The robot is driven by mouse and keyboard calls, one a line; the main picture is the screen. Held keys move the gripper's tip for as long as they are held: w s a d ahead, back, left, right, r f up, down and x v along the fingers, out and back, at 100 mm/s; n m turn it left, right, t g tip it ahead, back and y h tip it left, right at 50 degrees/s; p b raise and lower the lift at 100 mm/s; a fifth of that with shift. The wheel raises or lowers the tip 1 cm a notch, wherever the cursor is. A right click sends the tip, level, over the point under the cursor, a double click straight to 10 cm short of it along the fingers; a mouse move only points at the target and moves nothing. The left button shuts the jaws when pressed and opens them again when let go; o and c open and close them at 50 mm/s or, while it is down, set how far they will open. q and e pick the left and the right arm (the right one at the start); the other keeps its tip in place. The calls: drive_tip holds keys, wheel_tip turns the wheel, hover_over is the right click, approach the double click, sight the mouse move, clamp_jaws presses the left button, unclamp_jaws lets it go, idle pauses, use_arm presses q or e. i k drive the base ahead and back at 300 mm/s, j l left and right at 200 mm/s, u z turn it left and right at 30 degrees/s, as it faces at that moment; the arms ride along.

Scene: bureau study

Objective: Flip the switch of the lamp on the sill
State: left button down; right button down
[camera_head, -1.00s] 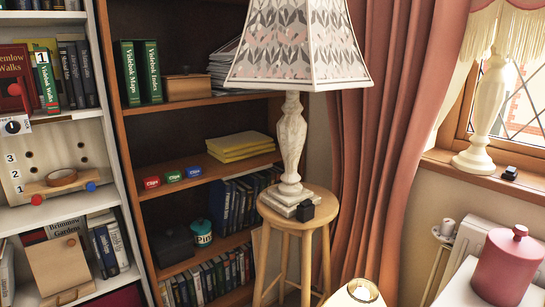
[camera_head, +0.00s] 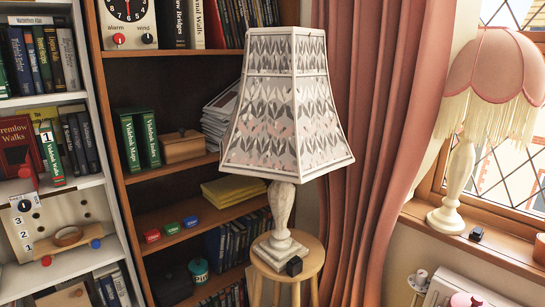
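The lamp on the sill (camera_head: 459,180) stands at the right, in front of the window. It has a pink scalloped shade (camera_head: 497,68) with cream fringe and a cream turned base. A small black switch box (camera_head: 476,234) sits on the sill (camera_head: 497,242) just right of the lamp's foot. Which way the switch is set is too small to tell. A second lamp with a patterned shade (camera_head: 285,110) stands on a round wooden stool (camera_head: 312,260), with a similar black switch (camera_head: 294,266) at its base. Neither of my grippers is in view.
A salmon curtain (camera_head: 365,130) hangs between the two lamps. A dark wooden bookcase (camera_head: 165,90) and a white shelf unit (camera_head: 100,185) fill the left. A white radiator (camera_head: 468,288) is below the sill. A dark object (camera_head: 539,248) is at the right edge.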

sight(477, 230)
drive_tip(key=z, duration=1.35)
